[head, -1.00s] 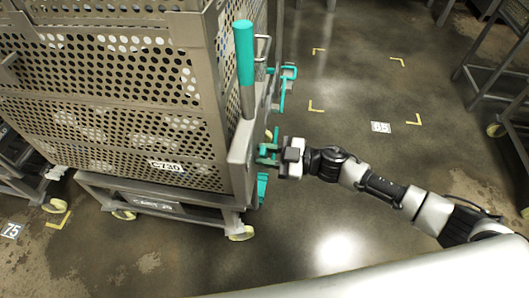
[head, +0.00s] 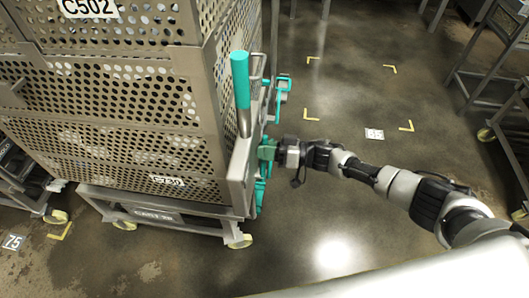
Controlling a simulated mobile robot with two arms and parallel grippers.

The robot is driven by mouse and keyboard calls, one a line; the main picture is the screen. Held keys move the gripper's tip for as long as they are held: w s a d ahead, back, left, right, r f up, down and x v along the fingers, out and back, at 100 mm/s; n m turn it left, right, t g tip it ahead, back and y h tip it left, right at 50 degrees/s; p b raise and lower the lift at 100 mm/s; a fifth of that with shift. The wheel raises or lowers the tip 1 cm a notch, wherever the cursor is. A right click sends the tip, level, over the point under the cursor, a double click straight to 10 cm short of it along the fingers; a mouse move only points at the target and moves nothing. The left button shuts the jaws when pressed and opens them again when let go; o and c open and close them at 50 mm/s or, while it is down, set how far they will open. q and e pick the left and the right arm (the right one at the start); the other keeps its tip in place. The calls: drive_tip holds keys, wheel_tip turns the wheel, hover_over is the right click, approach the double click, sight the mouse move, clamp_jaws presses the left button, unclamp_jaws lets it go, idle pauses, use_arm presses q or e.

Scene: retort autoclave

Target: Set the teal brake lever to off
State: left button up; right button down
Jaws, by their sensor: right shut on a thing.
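A tall perforated metal basket cart (head: 110,146) stands at the left, with teal fittings along its right end. A thick upright teal handle (head: 240,80) rises at its near right corner, apart from my gripper. My right gripper (head: 274,151) is at the cart's right end, shut on a teal part (head: 265,150) there, which I take for the brake lever. The jaws hide much of that part, so its exact angle cannot be told. Another teal piece (head: 261,194) hangs just below. My left gripper is out of view.
A teal-framed bracket (head: 282,88) juts from the cart's end behind my gripper. The cart's wheels (head: 239,241) rest on the floor. Open floor with yellow corner marks (head: 312,115) lies to the right. Metal racks (head: 488,70) stand at the far right.

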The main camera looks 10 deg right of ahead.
drive_tip(key=shift+w+d+f+m, duration=0.1)
drive_tip(key=shift+w+f+m, duration=0.2)
drive_tip(key=shift+m, duration=0.25)
drive_tip(key=shift+w+d+f+m, duration=0.15)
drive_tip(key=shift+w+m, duration=0.2)
drive_tip(key=shift+m, duration=0.2)
drive_tip(key=c, duration=0.9)
unclamp_jaws()
drive_tip(key=b+v, duration=0.1)
drive_tip(key=v, duration=0.9)
drive_tip(key=shift+s+d, duration=0.1)
drive_tip(key=shift+d, duration=0.25)
